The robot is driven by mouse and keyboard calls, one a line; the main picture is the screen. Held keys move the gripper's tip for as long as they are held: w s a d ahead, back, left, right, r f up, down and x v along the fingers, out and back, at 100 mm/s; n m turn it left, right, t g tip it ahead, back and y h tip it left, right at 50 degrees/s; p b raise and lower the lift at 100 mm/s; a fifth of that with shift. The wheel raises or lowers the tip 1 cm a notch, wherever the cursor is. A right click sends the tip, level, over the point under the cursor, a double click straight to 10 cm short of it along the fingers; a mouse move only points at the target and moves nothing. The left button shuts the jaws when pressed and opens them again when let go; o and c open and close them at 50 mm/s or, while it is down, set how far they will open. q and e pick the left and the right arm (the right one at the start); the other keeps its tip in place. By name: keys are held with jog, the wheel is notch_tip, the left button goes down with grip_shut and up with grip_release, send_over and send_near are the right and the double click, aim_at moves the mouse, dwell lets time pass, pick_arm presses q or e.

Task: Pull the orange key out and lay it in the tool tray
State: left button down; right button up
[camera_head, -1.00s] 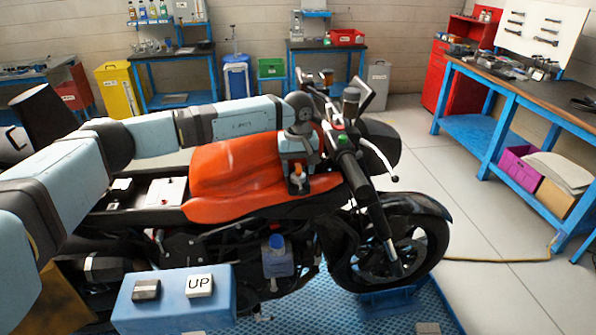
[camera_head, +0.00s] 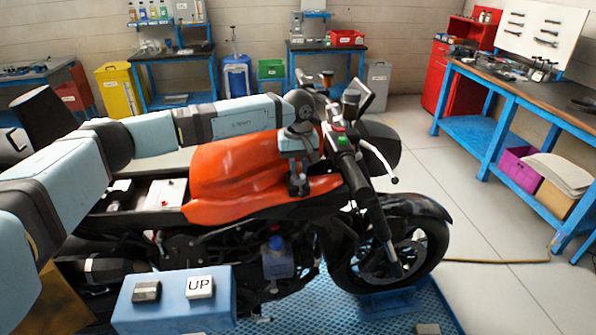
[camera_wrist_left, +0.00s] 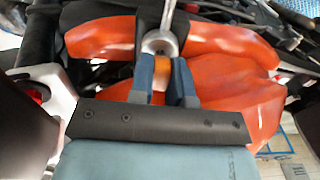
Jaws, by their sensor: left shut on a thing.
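The orange key (camera_wrist_left: 161,70) shows in the left wrist view between the two blue-grey fingers of my left gripper (camera_wrist_left: 161,66). The gripper is shut on it. A round silver part (camera_wrist_left: 159,44) lies just beyond the fingertips; I cannot tell whether the key is still seated in it. In the head view, my left gripper (camera_head: 299,187) points down in front of the orange tank of the motorcycle (camera_head: 225,180), and its fingers hide the key. I cannot pick out the tool tray for certain. My right gripper is not in view.
The handlebar and fork (camera_head: 365,190) stand close to the right of my left gripper. A blue box (camera_head: 170,316) with an UP button is at the front left.

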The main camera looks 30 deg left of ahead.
aim_at(298, 164)
pick_arm(q)
jog(key=shift+r+p, duration=0.85)
jog(key=shift+r, duration=1.75)
